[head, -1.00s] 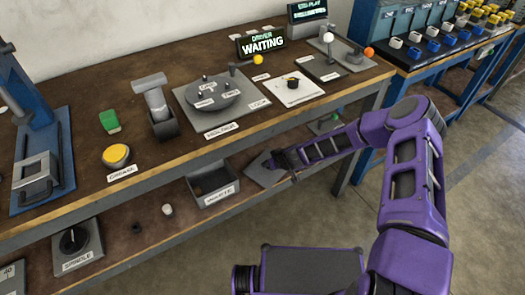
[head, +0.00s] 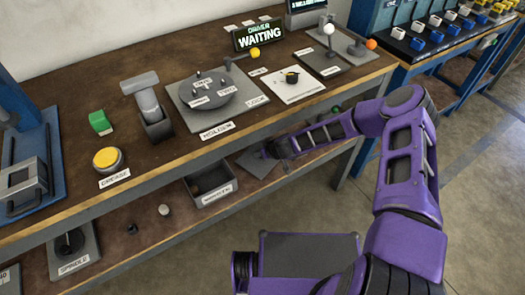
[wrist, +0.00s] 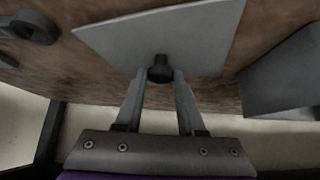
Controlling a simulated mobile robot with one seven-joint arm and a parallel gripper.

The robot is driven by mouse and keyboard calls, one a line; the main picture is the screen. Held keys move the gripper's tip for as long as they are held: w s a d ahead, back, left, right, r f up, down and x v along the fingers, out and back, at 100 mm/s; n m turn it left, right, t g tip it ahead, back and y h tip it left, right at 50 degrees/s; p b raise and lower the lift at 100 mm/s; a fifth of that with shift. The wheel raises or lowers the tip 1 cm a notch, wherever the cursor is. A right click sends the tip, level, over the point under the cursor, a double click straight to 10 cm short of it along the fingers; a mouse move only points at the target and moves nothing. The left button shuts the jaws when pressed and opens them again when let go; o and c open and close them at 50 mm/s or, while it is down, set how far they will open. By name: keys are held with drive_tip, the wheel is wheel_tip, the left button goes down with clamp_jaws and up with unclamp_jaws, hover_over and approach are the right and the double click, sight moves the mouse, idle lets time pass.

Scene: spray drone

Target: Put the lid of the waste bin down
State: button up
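The waste bin (head: 212,186) is an open grey box on the lower shelf, in the head view. Its lid (head: 254,163) is a flat grey plate just right of the bin, and it does not cover the opening. In the wrist view the lid (wrist: 195,28) shows with a dark knob (wrist: 160,66) near its edge, and the bin's wall (wrist: 285,75) is to the right. My gripper (wrist: 160,76) has its two fingertips close against both sides of the knob. The lid is level or nearly so; I cannot tell whether it touches the shelf.
The bench top (head: 65,120) overhangs the lower shelf and my forearm reaches in beneath it. A small pale cylinder (head: 164,210), a dark one (head: 132,229) and the spindle block (head: 72,252) stand left of the bin. The shelf has bare wood between them.

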drive_tip(key=o, duration=0.4)
drive_tip(key=p+v, duration=0.3)
drive_tip(key=v, duration=1.4)
drive_tip(key=shift+r, duration=0.25)
